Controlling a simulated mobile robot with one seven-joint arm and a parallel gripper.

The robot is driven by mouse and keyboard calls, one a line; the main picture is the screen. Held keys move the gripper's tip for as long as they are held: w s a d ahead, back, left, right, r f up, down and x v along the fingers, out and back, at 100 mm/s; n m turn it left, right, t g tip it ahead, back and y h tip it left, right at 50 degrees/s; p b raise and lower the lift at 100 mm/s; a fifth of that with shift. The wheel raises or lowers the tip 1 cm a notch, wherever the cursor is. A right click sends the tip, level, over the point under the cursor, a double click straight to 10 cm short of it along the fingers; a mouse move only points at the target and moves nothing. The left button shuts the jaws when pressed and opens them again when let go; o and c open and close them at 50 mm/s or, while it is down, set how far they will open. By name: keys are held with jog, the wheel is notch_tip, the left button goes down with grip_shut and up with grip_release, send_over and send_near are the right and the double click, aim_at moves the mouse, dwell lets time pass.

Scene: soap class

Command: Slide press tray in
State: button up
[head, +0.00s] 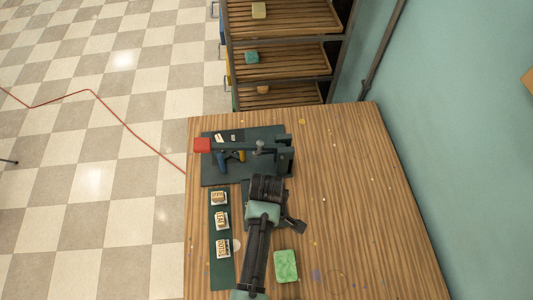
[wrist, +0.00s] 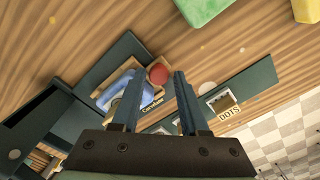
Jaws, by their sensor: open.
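The press (head: 285,155) stands on a dark green base at the table's far left, with a red-ended lever (head: 202,145). The dark green press tray (head: 245,190) shows beside the press's near side, partly covered by my arm. In the wrist view the tray (wrist: 112,62) carries a blue piece (wrist: 120,88) on a tan, labelled patch, and a round red knob (wrist: 157,74) shows at its edge. My gripper (wrist: 157,76) is open, its two fingers apart, with the knob seen between the fingertips. I cannot tell whether they touch it. My arm hides the fingers in the head view.
A dark green strip (head: 222,275) holds several labelled stamps, including DOTS (wrist: 223,102). A green soap block (head: 286,265) lies to the right of my arm. A slatted rack (head: 280,60) stands behind the table. The table's right side is mostly clear.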

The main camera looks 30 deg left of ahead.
jog(key=shift+f, duration=0.25)
grip_shut()
dwell(1.4)
